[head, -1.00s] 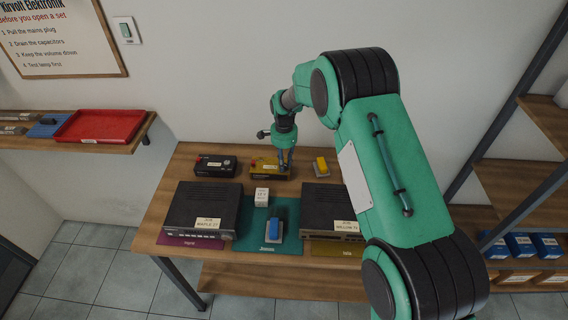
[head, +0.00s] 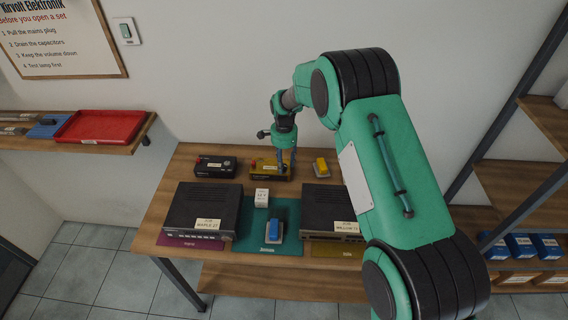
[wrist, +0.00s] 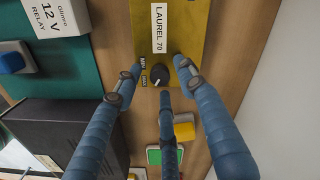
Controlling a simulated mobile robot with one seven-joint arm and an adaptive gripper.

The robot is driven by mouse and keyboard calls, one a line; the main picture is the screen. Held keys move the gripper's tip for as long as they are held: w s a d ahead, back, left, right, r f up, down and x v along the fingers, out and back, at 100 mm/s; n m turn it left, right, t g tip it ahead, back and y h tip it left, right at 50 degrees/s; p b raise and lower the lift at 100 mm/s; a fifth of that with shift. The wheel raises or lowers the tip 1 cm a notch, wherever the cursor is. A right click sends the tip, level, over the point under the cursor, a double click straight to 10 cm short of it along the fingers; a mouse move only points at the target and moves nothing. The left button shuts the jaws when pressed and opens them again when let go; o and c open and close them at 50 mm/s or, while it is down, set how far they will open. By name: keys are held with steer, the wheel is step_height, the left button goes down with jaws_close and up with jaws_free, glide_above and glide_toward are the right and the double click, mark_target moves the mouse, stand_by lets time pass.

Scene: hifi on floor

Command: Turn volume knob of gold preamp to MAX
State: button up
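The gold preamp (head: 262,175) stands at the back of the bench. In the wrist view it is a gold panel (wrist: 181,28) with a white LAUREL 70 label. Its black round volume knob (wrist: 160,75) has a pale pointer mark, which seems to face the lower-left side, near the MAX tag (wrist: 144,83). The MIN tag (wrist: 143,64) is just above that. My gripper (wrist: 159,82) is open, with its blue fingers spread around the knob. A gap shows between each fingertip and the knob. In the head view my gripper (head: 286,163) is over the preamp's right end.
A black unit (head: 214,167) stands left of the gold preamp, and a yellow-topped block (head: 321,167) stands right. Two larger dark hi-fi units (head: 203,207) (head: 325,207) flank a white relay box (head: 262,198) and a blue-topped block (head: 275,229) in front.

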mark_target(285, 165)
step_height(285, 165, up, 12)
stand_by(0.6)
steer(key=shift+f, duration=0.1)
stand_by(0.4)
steer(key=s+d+r+n+t+b, duration=0.3)
steer(key=s+d+r+n+b, duration=0.2)
steer(key=s+d+r, duration=1.35)
steer(key=s+d+f+n+t+b, duration=0.1)
steer(key=s+d, duration=0.3)
steer(key=s, duration=1)
steer(key=s+d+f+n+t+b, duration=0.1)
steer(key=s+d+n+b, duration=0.2)
steer(key=s, duration=1.2)
steer(key=shift+s+d+n+t+b, duration=0.25)
steer(key=shift+d+n+t+b, duration=0.1)
steer(key=shift+b, duration=0.3)
